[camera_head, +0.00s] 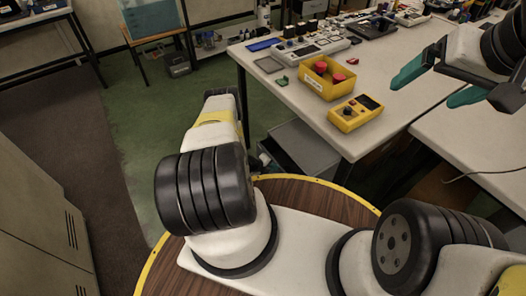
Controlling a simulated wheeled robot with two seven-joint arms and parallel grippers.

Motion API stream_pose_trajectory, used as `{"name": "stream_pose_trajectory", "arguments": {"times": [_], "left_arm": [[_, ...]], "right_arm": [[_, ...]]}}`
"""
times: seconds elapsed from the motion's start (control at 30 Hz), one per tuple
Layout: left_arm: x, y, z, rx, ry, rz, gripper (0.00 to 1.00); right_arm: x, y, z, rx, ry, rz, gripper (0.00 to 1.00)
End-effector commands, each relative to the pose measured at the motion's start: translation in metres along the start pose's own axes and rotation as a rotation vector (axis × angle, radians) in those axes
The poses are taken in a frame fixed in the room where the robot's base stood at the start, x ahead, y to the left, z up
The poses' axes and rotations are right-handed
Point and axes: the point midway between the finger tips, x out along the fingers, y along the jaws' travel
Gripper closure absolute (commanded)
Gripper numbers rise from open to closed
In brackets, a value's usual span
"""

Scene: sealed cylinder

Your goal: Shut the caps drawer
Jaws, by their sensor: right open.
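A grey drawer (296,144) stands pulled out under the left front part of the workbench, its open top showing; I take it for the caps drawer. Its inside looks grey, and I make out no contents. My left arm reaches forward to the left of the drawer, and its gripper is hidden behind the arm links. A small dark part shows by the drawer's left side, too unclear to name. My right gripper (437,83) is open and empty over the right side of the bench, its green fingertips apart, well away from the drawer.
Several devices line the back. Green floor (130,130) is free to the left. Lockers (35,220) stand at the lower left.

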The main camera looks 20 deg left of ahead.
Motion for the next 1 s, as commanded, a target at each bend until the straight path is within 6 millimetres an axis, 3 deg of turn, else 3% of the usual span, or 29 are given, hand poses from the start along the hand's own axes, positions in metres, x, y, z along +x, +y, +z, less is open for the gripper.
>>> {"name": "stream_pose_trajectory", "arguments": {"times": [0.33,1.0], "left_arm": [[0.021,-0.019,0.0,0.0,0.0,0.001,1.0],[0.023,-0.021,0.0,0.001,0.001,0.001,1.0]], "right_arm": [[0.0,0.0,0.0,0.0,0.0,0.0,0.1],[0.0,0.0,0.0,0.0,0.0,0.0,0.1]]}}
